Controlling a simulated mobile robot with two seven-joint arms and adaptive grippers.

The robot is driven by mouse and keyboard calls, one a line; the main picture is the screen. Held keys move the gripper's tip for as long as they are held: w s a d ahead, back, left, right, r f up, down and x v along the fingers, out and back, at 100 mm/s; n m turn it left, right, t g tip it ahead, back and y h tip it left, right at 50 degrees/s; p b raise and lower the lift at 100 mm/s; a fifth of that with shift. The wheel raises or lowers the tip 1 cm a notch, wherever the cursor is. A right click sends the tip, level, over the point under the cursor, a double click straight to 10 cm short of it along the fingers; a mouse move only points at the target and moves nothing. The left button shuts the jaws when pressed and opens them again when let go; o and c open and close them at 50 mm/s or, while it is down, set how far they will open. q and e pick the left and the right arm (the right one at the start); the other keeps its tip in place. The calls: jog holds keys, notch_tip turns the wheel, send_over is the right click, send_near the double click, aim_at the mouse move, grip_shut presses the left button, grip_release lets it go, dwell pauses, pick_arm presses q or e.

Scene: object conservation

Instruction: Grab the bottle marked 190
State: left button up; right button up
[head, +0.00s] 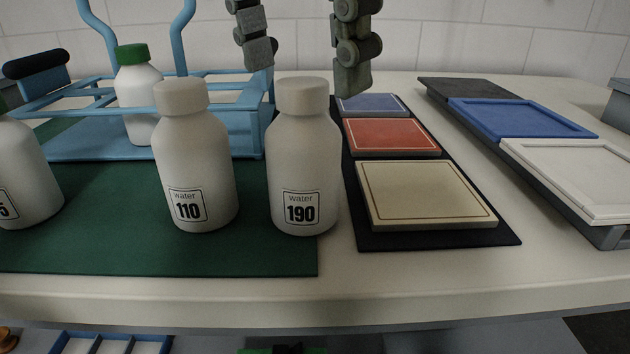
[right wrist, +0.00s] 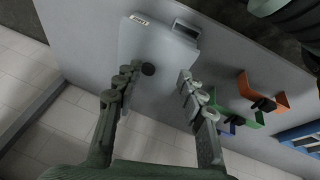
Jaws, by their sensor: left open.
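The bottle marked 190 (head: 303,160) is white with a white cap and stands upright at the right edge of the green mat (head: 110,255) in the head view. Its label reads "water 190". My left gripper (head: 306,65) hangs at the top of the head view, with one finger to each side of the line above the bottle's cap. It is open and empty, and seems to be behind the bottle. My right gripper (right wrist: 157,76) is in the right wrist view, its fingers spread with nothing held between them.
The bottle marked 110 (head: 195,155) stands close on the left. Another white bottle (head: 25,175) is cut off at the left edge. A blue carrier (head: 240,132) holds a green-capped bottle (head: 138,85). A dark tray (head: 440,239) with coloured tiles lies on the right.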

aim_at(301, 125)
pick_arm(q)
jog(key=f, duration=0.6)
jog(key=shift+w+d, duration=0.1)
jog(key=shift+w, duration=0.3)
grip_shut()
pick_arm(e)
jog(key=shift+w+a+r+t, duration=0.15)
jog(key=shift+w+a+t, duration=0.4)
jog(key=shift+w, duration=0.35)
